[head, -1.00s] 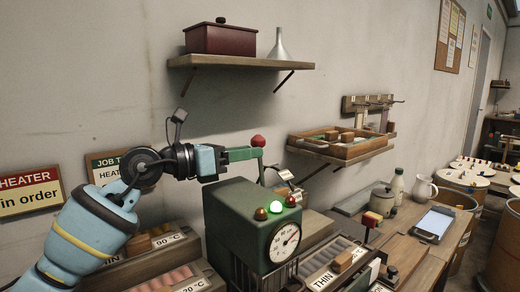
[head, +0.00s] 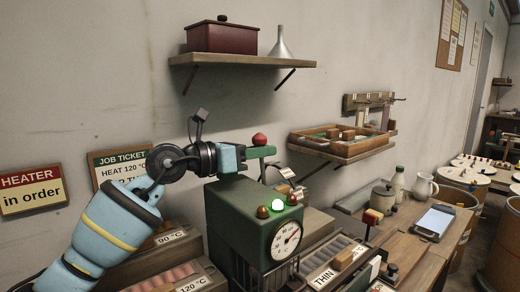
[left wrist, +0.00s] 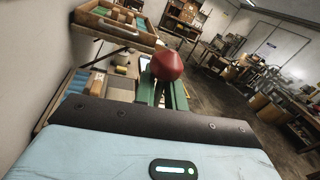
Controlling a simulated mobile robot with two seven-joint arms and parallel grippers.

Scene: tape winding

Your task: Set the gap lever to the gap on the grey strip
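The gap lever shows as a red knob (head: 259,139) on a stem behind the green heater box (head: 240,215). My left gripper (head: 268,152) is at the lever, its green fingers just below the knob. In the left wrist view the red knob (left wrist: 167,65) stands at the finger ends, with a green finger showing on each side below it. The fingers look apart, with a dark gap between them; the stem is mostly hidden. I cannot make out the grey strip. My right gripper is out of view.
A wall shelf (head: 240,61) is above, and a tray shelf (head: 340,146) is to the right. A job ticket (head: 119,165) hangs behind my left arm.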

